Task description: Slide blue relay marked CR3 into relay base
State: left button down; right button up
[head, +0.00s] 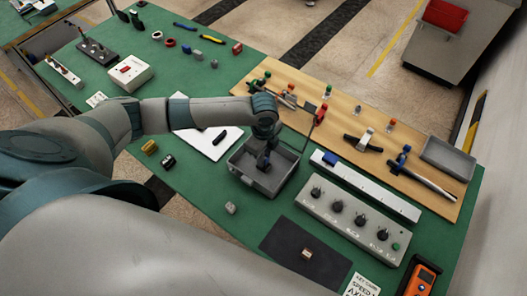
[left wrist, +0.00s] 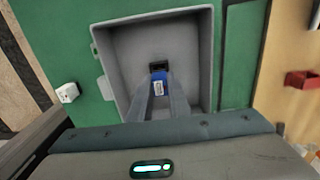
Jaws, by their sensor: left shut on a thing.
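My left gripper (head: 264,160) points down into a grey open bin (head: 238,177) on the green table. In the left wrist view its two fingers (left wrist: 158,92) are shut on a blue relay (left wrist: 158,77) with a white label. The marking is too small to read. A black piece (left wrist: 159,66) shows just beyond the blue relay inside the bin; I cannot tell whether they touch or whether it is the relay base. The grey bin (left wrist: 125,65) surrounds the fingers in that view. My right gripper is not in view.
A control box (head: 350,222) with black knobs and a white rail (head: 385,194) with a blue block stand to the right. A wooden board (head: 340,105) holds tools behind.

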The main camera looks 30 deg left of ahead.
pick_arm(q)
jog(key=shift+f+b, duration=0.4)
jog(key=shift+f, duration=0.45)
dwell(0.4)
jog(key=c, duration=1.6)
grip_release()
jog(key=shift+r, duration=0.1)
jog(key=shift+w+r+b, duration=0.1)
jog(key=shift+r+b, duration=0.2)
jog(key=shift+r, duration=0.3)
jog(key=shift+r+b, duration=2)
jog(key=shift+r, duration=6)
jog(key=shift+c, duration=0.6)
